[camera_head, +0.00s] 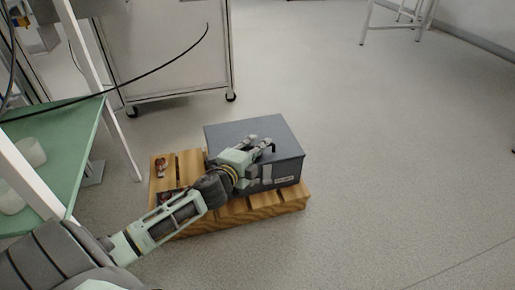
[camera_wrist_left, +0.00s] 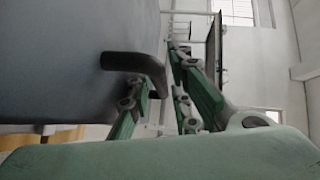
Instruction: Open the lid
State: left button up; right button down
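A dark grey box (camera_head: 222,133) with a flat lid stands on the wooden pallet in the head view. Its lid looks closed. A small dark handle (camera_head: 268,147) sticks up near the lid's front edge. In the left wrist view the lid is a large grey surface (camera_wrist_left: 60,50), and the black bent handle (camera_wrist_left: 125,61) juts from it. My left gripper (camera_head: 262,152) is at the front of the lid, beside the handle. In the wrist view its green fingers (camera_wrist_left: 160,80) are spread, with the handle's bent end showing between them. Whether they touch it is unclear. My right gripper is out of view.
The wooden pallet (camera_head: 292,202) lies on the floor, with small reddish-brown parts (camera_head: 161,167) on its left side. A green-topped table (camera_head: 75,150) stands at left. A wheeled cabinet (camera_head: 165,55) is behind. The floor to the right is clear.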

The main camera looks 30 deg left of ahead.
pick_arm(q)
grip_shut()
dwell(0.5)
